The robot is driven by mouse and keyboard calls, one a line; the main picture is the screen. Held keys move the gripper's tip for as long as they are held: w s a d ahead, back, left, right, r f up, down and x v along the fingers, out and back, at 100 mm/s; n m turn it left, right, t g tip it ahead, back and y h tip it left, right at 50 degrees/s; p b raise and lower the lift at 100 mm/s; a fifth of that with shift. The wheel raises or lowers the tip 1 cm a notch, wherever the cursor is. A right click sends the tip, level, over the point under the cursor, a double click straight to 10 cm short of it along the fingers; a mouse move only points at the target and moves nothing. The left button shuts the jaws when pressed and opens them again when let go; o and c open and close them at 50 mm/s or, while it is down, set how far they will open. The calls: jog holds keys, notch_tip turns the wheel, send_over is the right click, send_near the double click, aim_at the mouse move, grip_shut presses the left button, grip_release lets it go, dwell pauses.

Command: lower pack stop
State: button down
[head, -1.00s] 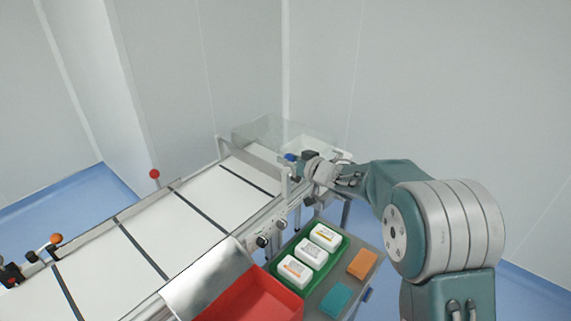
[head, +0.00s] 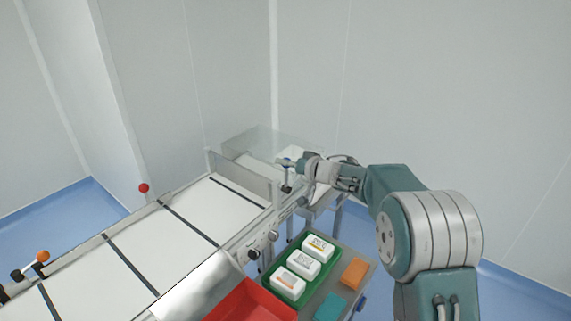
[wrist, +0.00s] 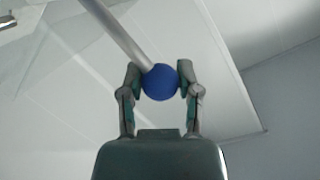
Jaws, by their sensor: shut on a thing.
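A round blue knob (wrist: 160,82) on the end of a slanting grey rod (wrist: 118,35) sits between my fingertips in the wrist view. My gripper (wrist: 160,84) is shut on this knob, with a finger on each side. In the head view my gripper (head: 284,164) is at the far right corner of the conveyor, by the clear guard. There the knob is mostly hidden by my gripper. An upright clear plate (head: 238,176) spans the belt's far end; I cannot tell whether it is joined to the rod.
The white belt (head: 200,208) has dark cross bars. A red ball knob (head: 143,188) and an orange one (head: 43,256) stand along its left side. A green tray (head: 272,288) with white packs, orange (head: 355,272) and teal (head: 330,307) blocks and a red bin (head: 245,305) are near right.

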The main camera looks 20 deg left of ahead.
jog(key=shift+w, duration=0.15)
jog(key=shift+c, duration=1.5)
grip_release()
jog(key=shift+w, duration=0.1)
jog(key=v, duration=1.2)
jog(key=shift+f, duration=0.1)
